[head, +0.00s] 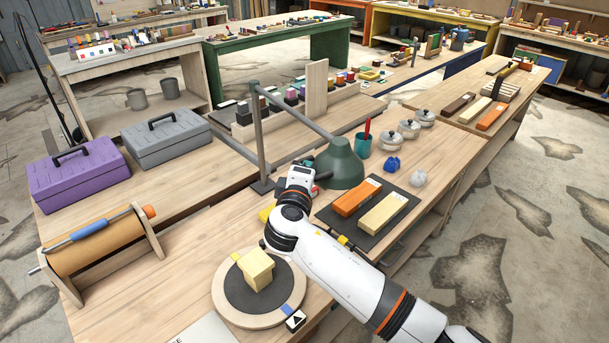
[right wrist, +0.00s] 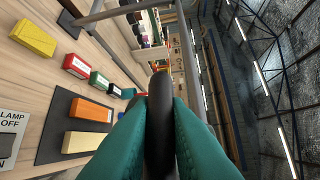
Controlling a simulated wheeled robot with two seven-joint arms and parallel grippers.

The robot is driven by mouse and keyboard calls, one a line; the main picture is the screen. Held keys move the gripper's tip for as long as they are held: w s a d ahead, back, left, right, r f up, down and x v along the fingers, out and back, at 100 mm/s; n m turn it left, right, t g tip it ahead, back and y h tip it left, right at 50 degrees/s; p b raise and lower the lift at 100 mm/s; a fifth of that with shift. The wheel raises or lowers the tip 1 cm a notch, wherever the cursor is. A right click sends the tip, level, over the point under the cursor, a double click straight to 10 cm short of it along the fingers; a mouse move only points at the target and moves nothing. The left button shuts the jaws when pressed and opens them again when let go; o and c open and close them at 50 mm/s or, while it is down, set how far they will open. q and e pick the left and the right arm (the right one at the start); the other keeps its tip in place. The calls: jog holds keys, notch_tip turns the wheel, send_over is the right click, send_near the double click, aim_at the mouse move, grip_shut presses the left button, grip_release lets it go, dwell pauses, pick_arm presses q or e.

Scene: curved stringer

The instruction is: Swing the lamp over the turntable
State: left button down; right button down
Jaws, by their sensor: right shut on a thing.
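The lamp has a grey post (head: 260,140), a slanting grey arm (head: 300,113) and a green shade (head: 340,165). The shade hangs right of the post, behind and to the right of the turntable (head: 222,293). A pale yellow block (head: 256,270) sits on the turntable's dark top. My right gripper (head: 309,165) is beside the shade's left side. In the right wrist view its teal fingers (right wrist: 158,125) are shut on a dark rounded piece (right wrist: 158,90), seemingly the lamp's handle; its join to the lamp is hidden. My left gripper is out of view.
Orange (head: 356,196) and cream (head: 383,211) blocks lie on a dark mat right of my arm. Purple (head: 78,172) and grey (head: 166,138) toolboxes stand left. A teal cup (head: 362,146) stands behind the shade. A LAMP OFF plate (right wrist: 12,125) shows in the wrist view.

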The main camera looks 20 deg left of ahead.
jog(key=shift+w+d, duration=0.2)
jog(key=c, duration=1.6)
grip_release()
jog(key=shift+o, duration=1)
jog(key=shift+a, duration=0.1)
jog(key=shift+s, duration=0.5)
jog(key=b+v, duration=0.3)
jog(key=v, duration=0.8)
